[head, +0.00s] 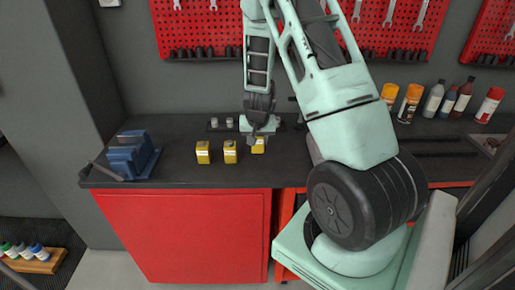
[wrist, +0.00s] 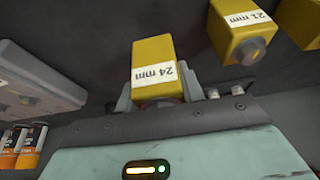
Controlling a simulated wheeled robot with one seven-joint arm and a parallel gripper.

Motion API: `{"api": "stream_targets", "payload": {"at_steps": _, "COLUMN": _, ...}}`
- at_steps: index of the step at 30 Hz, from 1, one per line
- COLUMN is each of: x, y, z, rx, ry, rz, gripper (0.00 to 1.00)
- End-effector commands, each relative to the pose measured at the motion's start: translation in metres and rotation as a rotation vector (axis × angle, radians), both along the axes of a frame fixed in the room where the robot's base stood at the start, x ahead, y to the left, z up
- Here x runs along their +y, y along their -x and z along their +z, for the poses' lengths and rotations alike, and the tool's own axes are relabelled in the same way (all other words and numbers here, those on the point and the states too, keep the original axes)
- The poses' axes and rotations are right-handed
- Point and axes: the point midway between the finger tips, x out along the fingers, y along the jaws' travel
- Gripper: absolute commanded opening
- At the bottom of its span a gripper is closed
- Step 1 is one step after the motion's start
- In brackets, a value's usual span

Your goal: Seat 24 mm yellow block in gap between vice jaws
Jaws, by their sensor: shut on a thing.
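The 24 mm yellow block (wrist: 153,60) is between the two fingers of my gripper (wrist: 158,95), its label facing the wrist camera. In the head view my gripper (head: 259,137) points down around this block (head: 258,148), at the right end of a row of yellow blocks. I cannot tell whether the block touches the bench. The blue vice (head: 130,157) stands at the bench's left end, well to the left of my gripper. The gap between its jaws is too small to make out.
The 21 mm yellow block (wrist: 238,36) is close beside the held one, with another yellow block (head: 203,152) further left on the dark bench (head: 180,178). Bottles and spray cans (head: 410,103) stand at the back right. Bench between vice and blocks is clear.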

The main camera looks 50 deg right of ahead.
Motion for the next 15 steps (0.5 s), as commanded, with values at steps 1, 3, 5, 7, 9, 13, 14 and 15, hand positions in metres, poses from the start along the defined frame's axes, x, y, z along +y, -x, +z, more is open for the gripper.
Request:
{"api": "stream_targets", "payload": {"at_steps": 1, "x": 0.001, "y": -0.002, "z": 0.013, "rx": -0.006, "ry": 0.004, "rz": 0.003, "gripper": 0.0}}
{"api": "stream_targets", "payload": {"at_steps": 3, "x": 0.001, "y": -0.002, "z": 0.027, "rx": -0.005, "ry": 0.004, "rz": 0.003, "gripper": 0.0}}
{"api": "stream_targets", "payload": {"at_steps": 5, "x": 0.001, "y": -0.001, "z": 0.036, "rx": -0.005, "ry": 0.002, "rz": 0.002, "gripper": 0.0}}
{"api": "stream_targets", "payload": {"at_steps": 7, "x": 0.0, "y": -0.001, "z": 0.045, "rx": -0.004, "ry": 0.002, "rz": 0.002, "gripper": 0.0}}
{"api": "stream_targets", "payload": {"at_steps": 9, "x": 0.0, "y": -0.001, "z": 0.053, "rx": -0.002, "ry": 0.001, "rz": 0.001, "gripper": 0.0}}
{"api": "stream_targets", "payload": {"at_steps": 13, "x": 0.0, "y": -0.001, "z": 0.068, "rx": -0.002, "ry": 0.001, "rz": 0.0, "gripper": 0.0}}
{"api": "stream_targets", "payload": {"at_steps": 14, "x": 0.0, "y": 0.0, "z": 0.072, "rx": -0.002, "ry": 0.0, "rz": 0.001, "gripper": 0.0}}
{"api": "stream_targets", "payload": {"at_steps": 15, "x": 0.0, "y": 0.0, "z": 0.077, "rx": -0.002, "ry": 0.0, "rz": -0.001, "gripper": 0.0}}
